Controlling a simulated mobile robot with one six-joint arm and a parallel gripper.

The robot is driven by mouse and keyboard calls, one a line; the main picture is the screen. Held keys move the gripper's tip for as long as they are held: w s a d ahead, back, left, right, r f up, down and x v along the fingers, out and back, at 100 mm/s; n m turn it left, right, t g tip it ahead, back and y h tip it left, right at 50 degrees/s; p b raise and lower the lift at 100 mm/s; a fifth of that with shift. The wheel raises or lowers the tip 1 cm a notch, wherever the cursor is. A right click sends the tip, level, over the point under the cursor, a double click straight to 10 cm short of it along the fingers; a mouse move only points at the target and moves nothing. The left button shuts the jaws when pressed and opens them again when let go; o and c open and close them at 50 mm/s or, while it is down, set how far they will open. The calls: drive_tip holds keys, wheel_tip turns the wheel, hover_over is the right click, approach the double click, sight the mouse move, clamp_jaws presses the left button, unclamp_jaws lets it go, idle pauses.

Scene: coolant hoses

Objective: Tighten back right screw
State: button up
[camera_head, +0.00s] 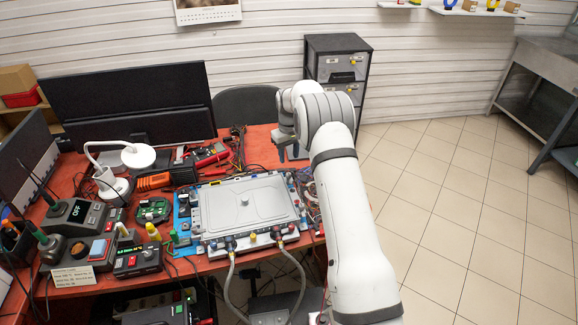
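A flat grey metal unit (235,208) lies on a blue mat on the red bench. My gripper (290,152) points down above the back right of the unit, partly hidden by my own arm. Whether its fingers are open or shut is unclear.
A large black monitor (130,103) stands behind the unit. A drawer cabinet (338,62) stands behind. The tiled floor at right is clear.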

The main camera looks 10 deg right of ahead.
sight(288, 174)
drive_tip(key=shift+w+f, duration=0.3)
drive_tip(key=shift+f, duration=0.35)
wheel_tip(288, 174, down, 7)
drive_tip(key=shift+f+p, duration=0.2)
drive_tip(key=shift+p, duration=0.9)
drive_tip(key=shift+c, duration=0.6)
